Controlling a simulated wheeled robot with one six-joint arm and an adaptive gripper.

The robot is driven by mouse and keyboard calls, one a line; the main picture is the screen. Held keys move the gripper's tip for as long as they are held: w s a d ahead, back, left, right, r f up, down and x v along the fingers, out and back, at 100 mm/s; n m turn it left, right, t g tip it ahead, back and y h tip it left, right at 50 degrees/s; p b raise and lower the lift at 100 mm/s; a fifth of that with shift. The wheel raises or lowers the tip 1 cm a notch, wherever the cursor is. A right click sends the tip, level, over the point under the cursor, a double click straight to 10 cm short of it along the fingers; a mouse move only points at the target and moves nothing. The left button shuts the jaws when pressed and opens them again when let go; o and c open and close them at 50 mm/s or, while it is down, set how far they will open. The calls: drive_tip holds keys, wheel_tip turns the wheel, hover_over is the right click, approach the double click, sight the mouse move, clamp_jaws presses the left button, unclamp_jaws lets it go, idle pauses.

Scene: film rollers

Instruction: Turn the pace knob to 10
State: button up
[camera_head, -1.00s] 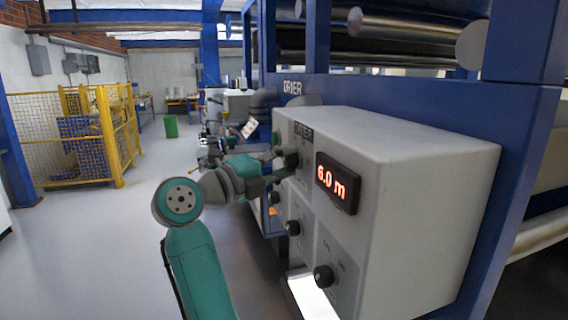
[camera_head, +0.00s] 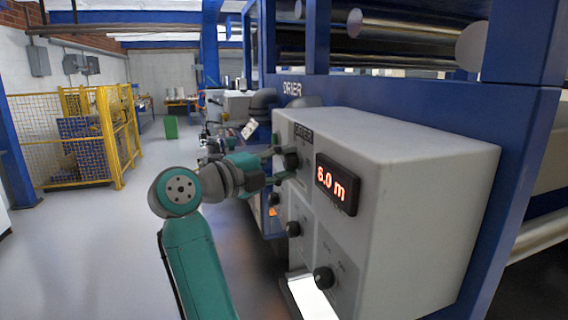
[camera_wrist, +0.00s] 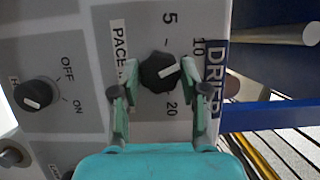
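The black pace knob (camera_wrist: 160,73) is on the grey DRIER panel, beside the PACE label and a scale marked 5, 10 and 20. Its white pointer aims right and slightly up in the wrist view, roughly toward the 10. In the head view the knob (camera_head: 291,158) is left of the red display (camera_head: 337,184), which reads 6.0 m. My gripper (camera_head: 280,164) is open, just in front of the knob. In the wrist view its two fingers (camera_wrist: 159,64) stand on either side of the knob, with visible gaps.
An OFF/ON knob (camera_wrist: 37,94) is on the same panel. More knobs (camera_head: 323,277) are lower on the grey box (camera_head: 420,165). A blue frame (camera_head: 500,200) stands behind it. Open floor (camera_head: 100,240) and a yellow cage (camera_head: 85,140) are at left.

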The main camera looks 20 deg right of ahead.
drive_tip(key=o, duration=0.3)
drive_tip(key=shift+a, duration=0.1)
drive_tip(key=v, duration=1.2)
